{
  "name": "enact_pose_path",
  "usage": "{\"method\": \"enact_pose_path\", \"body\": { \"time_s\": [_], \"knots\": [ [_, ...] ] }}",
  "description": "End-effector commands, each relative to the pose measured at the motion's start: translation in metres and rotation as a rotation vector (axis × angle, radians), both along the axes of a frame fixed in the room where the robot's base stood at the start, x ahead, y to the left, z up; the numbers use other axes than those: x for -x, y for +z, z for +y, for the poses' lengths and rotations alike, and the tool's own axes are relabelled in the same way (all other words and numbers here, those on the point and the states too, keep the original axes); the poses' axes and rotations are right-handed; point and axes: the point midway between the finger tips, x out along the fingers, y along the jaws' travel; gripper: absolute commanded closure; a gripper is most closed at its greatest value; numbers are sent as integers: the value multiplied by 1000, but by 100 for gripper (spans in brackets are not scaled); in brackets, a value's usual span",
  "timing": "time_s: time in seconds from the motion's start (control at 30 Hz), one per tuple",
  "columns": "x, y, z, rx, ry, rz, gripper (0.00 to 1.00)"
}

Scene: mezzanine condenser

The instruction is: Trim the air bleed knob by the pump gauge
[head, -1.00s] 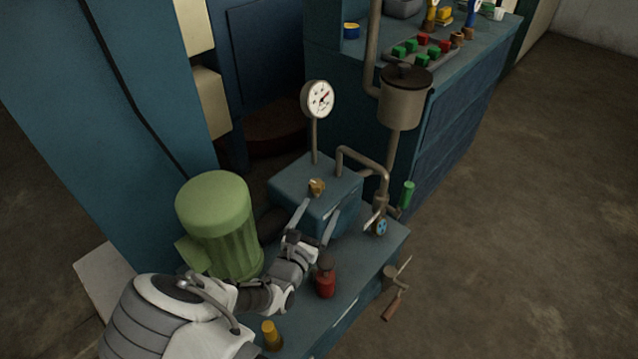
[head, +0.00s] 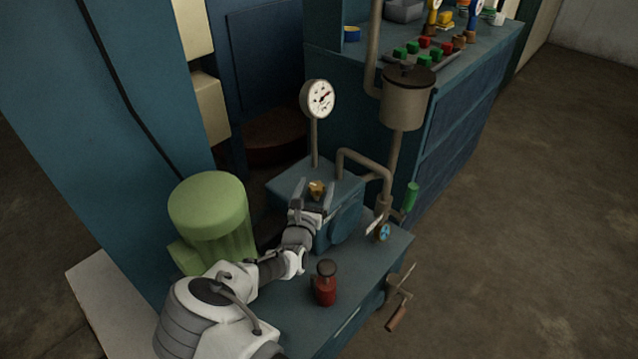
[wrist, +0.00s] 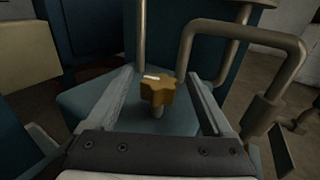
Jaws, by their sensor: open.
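The air bleed knob (head: 317,188) is a small brass, lobed knob on top of the blue pump box (head: 345,190). In the wrist view the knob (wrist: 158,91) stands upright on a short stem, with a white mark on its upper left. My gripper (head: 313,187) is open, with one finger on each side of the knob. In the wrist view the fingers (wrist: 166,80) show clear gaps to it on both sides.
A bent pipe (head: 365,160) rises right of the knob and shows close to the right finger in the wrist view (wrist: 243,38). A green motor (head: 210,215) stands left of my arm. A red oil can (head: 325,285) stands on the bench. A grey pot (head: 404,100) is behind right.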

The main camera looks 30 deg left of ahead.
Motion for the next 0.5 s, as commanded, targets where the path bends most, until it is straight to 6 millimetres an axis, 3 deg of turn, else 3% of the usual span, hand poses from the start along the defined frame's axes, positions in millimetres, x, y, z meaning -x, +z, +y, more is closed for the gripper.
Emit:
{"method": "enact_pose_path", "body": {
  "time_s": [0.2,0.5],
  "knots": [
    [-30,-1,6,-1,0,-1,15],
    [-39,0,9,0,0,1,15]
  ]
}}
